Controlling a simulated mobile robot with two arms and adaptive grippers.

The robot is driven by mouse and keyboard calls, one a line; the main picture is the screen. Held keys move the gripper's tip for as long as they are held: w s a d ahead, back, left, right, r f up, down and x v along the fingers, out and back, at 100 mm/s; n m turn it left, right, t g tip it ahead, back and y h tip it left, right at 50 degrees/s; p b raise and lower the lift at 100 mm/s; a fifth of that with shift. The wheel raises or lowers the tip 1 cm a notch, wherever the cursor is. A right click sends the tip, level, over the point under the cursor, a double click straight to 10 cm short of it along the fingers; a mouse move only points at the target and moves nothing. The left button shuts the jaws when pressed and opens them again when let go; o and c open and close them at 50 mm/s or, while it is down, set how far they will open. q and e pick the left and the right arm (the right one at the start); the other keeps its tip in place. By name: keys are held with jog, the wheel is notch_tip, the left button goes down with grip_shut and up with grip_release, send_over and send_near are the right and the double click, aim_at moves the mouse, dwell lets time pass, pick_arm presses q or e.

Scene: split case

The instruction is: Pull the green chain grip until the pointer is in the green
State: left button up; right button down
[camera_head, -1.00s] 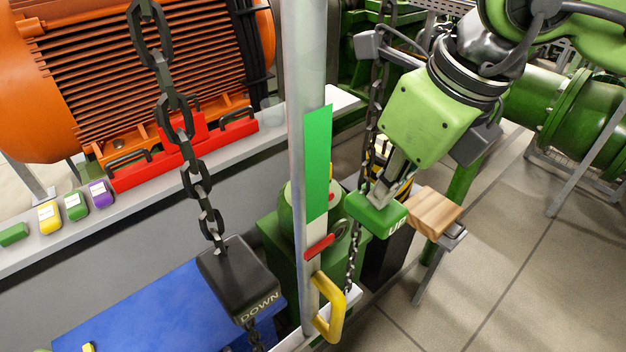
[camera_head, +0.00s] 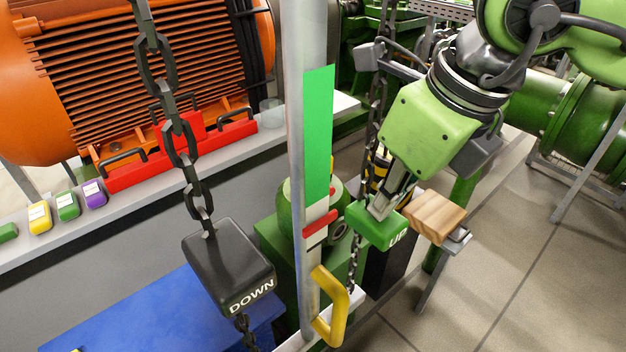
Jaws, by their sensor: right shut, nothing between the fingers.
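The green chain grip (camera_head: 372,226), marked UP, hangs on a dark chain right of the grey post. My right gripper (camera_head: 383,207) is at the top of the grip, its fingers shut with nothing between them. Whether they touch the grip is hard to tell. The red pointer (camera_head: 320,223) on the post sits just below the lower end of the green band (camera_head: 318,135). The black DOWN grip (camera_head: 228,266) hangs on a thick chain at the left. My left gripper is not in view.
A yellow handle (camera_head: 330,308) sticks out low on the post. A wooden block (camera_head: 437,217) is right of the green grip. An orange motor (camera_head: 130,80) and red brackets (camera_head: 182,150) are at the left. Tiled floor (camera_head: 530,270) at the right is clear.

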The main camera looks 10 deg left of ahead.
jog(key=shift+f, duration=0.2)
notch_tip(320, 180, up, 10)
jog(key=p, duration=0.6)
jog(key=shift+r, duration=0.15)
dwell(0.4)
dwell(0.5)
